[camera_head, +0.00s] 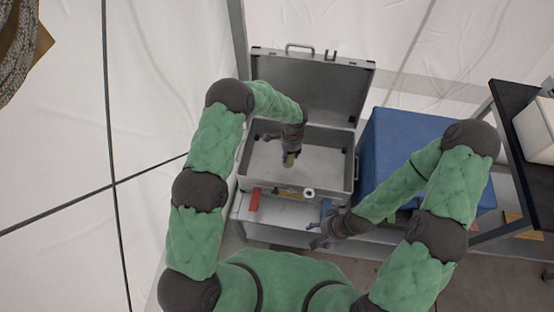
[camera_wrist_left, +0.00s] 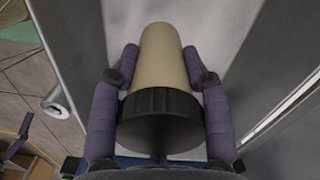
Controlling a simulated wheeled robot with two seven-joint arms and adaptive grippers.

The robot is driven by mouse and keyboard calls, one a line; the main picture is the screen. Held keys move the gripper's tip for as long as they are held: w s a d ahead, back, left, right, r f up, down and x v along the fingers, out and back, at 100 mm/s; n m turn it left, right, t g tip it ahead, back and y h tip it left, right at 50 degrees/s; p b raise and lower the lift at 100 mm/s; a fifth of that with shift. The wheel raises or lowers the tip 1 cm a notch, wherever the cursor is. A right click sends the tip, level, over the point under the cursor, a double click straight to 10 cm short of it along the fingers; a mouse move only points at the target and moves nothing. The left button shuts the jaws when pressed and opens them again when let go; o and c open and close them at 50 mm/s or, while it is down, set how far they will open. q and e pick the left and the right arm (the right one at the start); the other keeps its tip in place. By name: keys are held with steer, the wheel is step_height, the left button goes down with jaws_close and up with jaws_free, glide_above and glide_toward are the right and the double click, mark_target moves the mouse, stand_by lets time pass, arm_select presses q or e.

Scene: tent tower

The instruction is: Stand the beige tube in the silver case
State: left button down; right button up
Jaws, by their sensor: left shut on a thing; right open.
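The silver case (camera_head: 342,184) stands open on a bench, its lid raised at the back. My left gripper (camera_head: 290,153) is over the inside of the case, pointing down. It is shut on the beige tube (camera_head: 289,160). In the left wrist view the beige tube (camera_wrist_left: 164,60) lies between the two fingers (camera_wrist_left: 163,65), its black ribbed cap toward the camera. Whether the tube's far end touches the case floor cannot be told. My right gripper (camera_head: 318,236) is open and empty in front of the bench, to the right.
A red item (camera_head: 254,199) and a white roll (camera_head: 308,193) are at the case's front edge. A blue box (camera_head: 400,135) stands right of the case. A dark shelf with a white bin (camera_head: 538,130) is at the far right. The case floor around the tube looks clear.

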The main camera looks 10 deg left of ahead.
arm_select(q)
steer(key=shift+w+a+f+b, duration=0.6)
steer(key=shift+a+f, duration=0.45)
steer(key=shift+f, duration=0.6)
steer(key=shift+w+a+f+b, duration=0.35)
steer(key=shift+a+f+b, duration=0.4)
steer(key=shift+a+f, duration=0.6)
steer(key=shift+w+a+f+b, duration=0.5)
steer(key=shift+a+f+b, duration=0.25)
steer(key=shift+f, duration=1.15)
steer(key=shift+f, duration=0.15)
steer(key=c, duration=0.6)
jaws_free()
steer(key=shift+r, duration=0.4)
steer(key=r+p, duration=0.1)
steer(key=r, duration=0.2)
steer(key=r+p, duration=0.2)
steer(key=r, duration=0.2)
steer(key=r+p, duration=0.1)
steer(key=r, duration=0.3)
steer(key=shift+w+d+r, duration=0.2)
steer(key=shift+d+r, duration=0.05)
